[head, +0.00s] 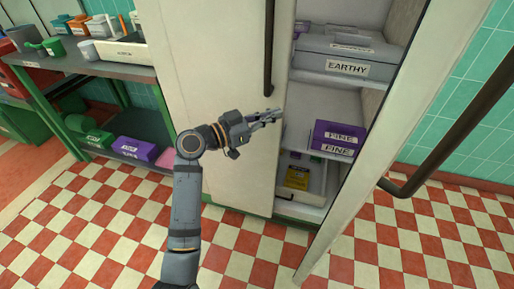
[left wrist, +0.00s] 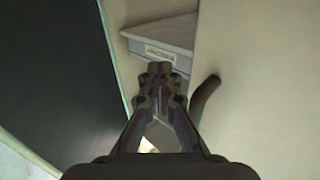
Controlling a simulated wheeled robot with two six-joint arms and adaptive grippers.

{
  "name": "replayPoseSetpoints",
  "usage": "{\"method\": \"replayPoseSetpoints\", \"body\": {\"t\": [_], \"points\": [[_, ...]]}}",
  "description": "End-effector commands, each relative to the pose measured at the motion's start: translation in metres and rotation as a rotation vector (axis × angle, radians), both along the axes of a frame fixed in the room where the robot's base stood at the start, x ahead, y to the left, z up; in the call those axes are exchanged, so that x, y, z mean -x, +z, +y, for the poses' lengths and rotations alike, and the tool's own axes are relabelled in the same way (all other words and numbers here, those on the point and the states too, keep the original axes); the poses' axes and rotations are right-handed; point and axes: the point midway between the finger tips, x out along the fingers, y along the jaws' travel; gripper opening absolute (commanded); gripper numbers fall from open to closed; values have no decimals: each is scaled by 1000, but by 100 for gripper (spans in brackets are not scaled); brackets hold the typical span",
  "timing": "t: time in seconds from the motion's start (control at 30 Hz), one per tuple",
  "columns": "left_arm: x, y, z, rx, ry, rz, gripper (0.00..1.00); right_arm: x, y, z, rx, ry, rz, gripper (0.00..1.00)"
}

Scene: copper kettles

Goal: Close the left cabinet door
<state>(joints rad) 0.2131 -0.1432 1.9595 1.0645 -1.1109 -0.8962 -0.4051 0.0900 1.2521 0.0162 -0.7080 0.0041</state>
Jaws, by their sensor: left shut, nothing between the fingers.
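The cream cabinet has a left door (head: 215,75) with a long dark vertical handle (head: 268,45). This door's right edge faces the opening; I cannot tell whether it is fully shut or slightly ajar. The right door (head: 375,130) stands wide open, with a dark bar handle (head: 445,140). My left gripper (head: 272,115) is shut and empty, in front of the left door near its right edge; contact cannot be told. Its fingers also show in the left wrist view (left wrist: 160,75), pointing towards a grey box (left wrist: 163,45). My right gripper is not in view.
Inside the cabinet are a grey box labelled EARTHY (head: 345,68), purple boxes (head: 338,138) and a yellow item (head: 297,177). A green-legged shelf unit (head: 100,68) with bins stands at the left. The checkered floor (head: 90,215) is clear in front.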

Motion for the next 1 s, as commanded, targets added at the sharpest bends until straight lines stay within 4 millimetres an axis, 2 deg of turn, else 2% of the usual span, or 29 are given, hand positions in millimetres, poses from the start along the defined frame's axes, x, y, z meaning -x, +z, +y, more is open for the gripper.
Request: {"method": "replayPoseSetpoints", "body": {"t": [0.3,0.5,0.87,0.93,0.97,1.0], "points": [[57,-2,11,-2,1,2,0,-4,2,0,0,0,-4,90],[84,-2,17,-1,0,3,0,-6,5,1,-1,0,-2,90],[90,-2,18,-1,0,3,0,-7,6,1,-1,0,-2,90],[86,-10,19,-6,10,27,0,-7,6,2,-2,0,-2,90],[83,-19,20,-11,20,51,0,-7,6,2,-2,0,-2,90],[78,-37,22,-19,38,97,0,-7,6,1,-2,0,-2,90]]}}
